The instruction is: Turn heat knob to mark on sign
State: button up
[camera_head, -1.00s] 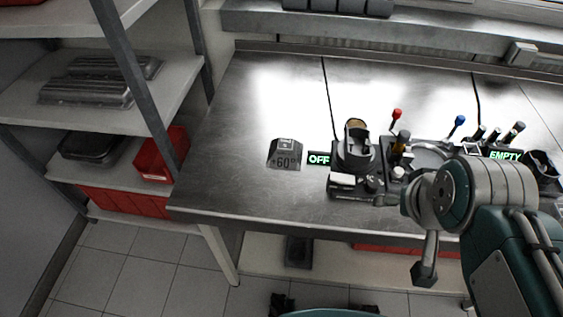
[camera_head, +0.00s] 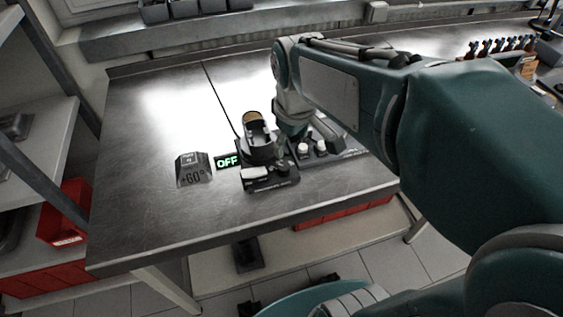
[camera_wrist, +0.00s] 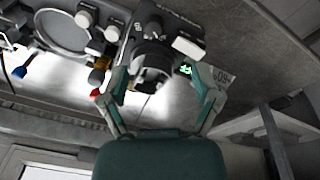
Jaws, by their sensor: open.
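The sign reading "+60°" (camera_head: 192,170) is a dark block on the left of the metal bench; it shows upside down in the wrist view (camera_wrist: 218,77). To its right stands a small dark heater unit (camera_head: 258,187) with a green "OFF" display (camera_head: 228,161), a white button and a dark round knob (camera_head: 283,167), apparently the heat knob. In the wrist view this knob (camera_wrist: 153,28) lies beyond the unit's upright holder. My gripper (camera_wrist: 160,97) is open and empty, its fingers apart to either side of the holder. In the head view my arm hides most of it.
A neighbouring control panel with white knobs (camera_head: 311,149) adjoins the heater unit on the right. A round part (camera_head: 255,122) sits in the holder. The bench (camera_head: 140,215) is clear left of the sign. A shelf with red bins (camera_head: 62,213) stands further left.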

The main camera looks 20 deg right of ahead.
aim_at(284, 166)
jog(key=w+f, duration=0.1)
jog(key=f, duration=0.3)
jog(key=w+f+n+g, duration=0.1)
jog(key=w+f, duration=0.1)
jog(key=f, duration=0.3)
jog(key=w+f+n, duration=0.1)
jog(key=f, duration=0.4)
jog(key=shift+w+d+g, duration=0.1)
jog(key=shift+w+g, duration=0.2)
jog(key=shift+w, duration=0.1)
grip_shut()
